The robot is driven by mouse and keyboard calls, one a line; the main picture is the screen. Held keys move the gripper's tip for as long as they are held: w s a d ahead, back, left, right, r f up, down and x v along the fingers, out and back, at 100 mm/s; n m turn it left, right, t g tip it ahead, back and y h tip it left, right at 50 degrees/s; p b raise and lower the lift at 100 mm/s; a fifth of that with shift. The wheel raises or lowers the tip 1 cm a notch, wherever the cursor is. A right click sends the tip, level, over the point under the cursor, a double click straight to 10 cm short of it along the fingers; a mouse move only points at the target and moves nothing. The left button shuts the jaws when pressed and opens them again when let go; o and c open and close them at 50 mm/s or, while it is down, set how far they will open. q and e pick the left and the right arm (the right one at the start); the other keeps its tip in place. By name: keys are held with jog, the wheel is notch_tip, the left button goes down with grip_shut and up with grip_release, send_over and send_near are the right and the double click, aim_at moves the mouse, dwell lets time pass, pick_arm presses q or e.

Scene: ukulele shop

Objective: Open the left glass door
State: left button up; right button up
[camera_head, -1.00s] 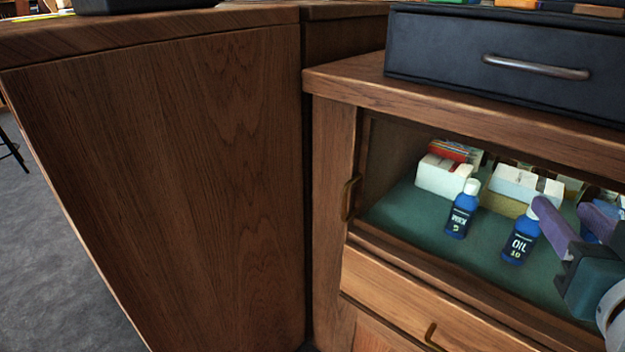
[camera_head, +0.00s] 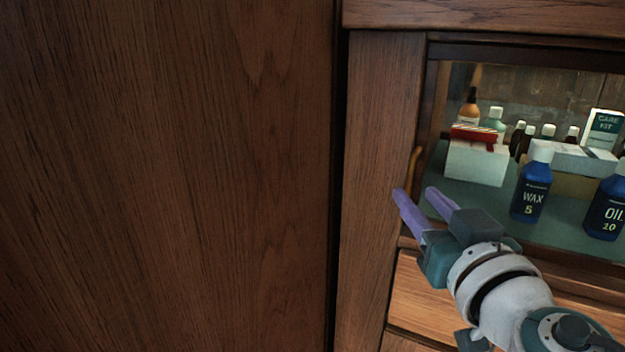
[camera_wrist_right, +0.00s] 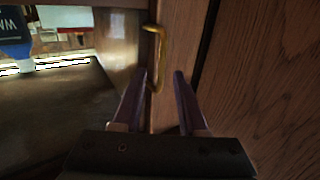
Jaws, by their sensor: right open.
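The left glass door (camera_head: 490,90) is the clear pane at the front of the wooden cabinet; bottles and boxes show through it. Its brass handle (camera_head: 415,170) is at the pane's left edge, beside the cabinet's wooden post. My right gripper (camera_head: 416,195) is open and empty, its purple fingers just below and in front of the handle. In the right wrist view the handle (camera_wrist_right: 154,45) stands ahead of the two fingers, its lower end near the gap between them and closer to the left finger. I cannot tell whether they touch. My left gripper is not in view.
Behind the pane are a WAX bottle (camera_head: 533,185), an OIL bottle (camera_head: 606,208), a white box (camera_head: 477,162) and several smaller bottles. A wooden drawer front (camera_head: 430,297) lies below. A large wooden panel (camera_head: 165,180) fills the left side, close to the post.

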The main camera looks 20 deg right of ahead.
aim_at(410, 187)
jog(key=shift+x, duration=2.05)
grip_shut()
jog(key=shift+a+r, duration=0.1)
jog(key=shift+r, duration=0.05)
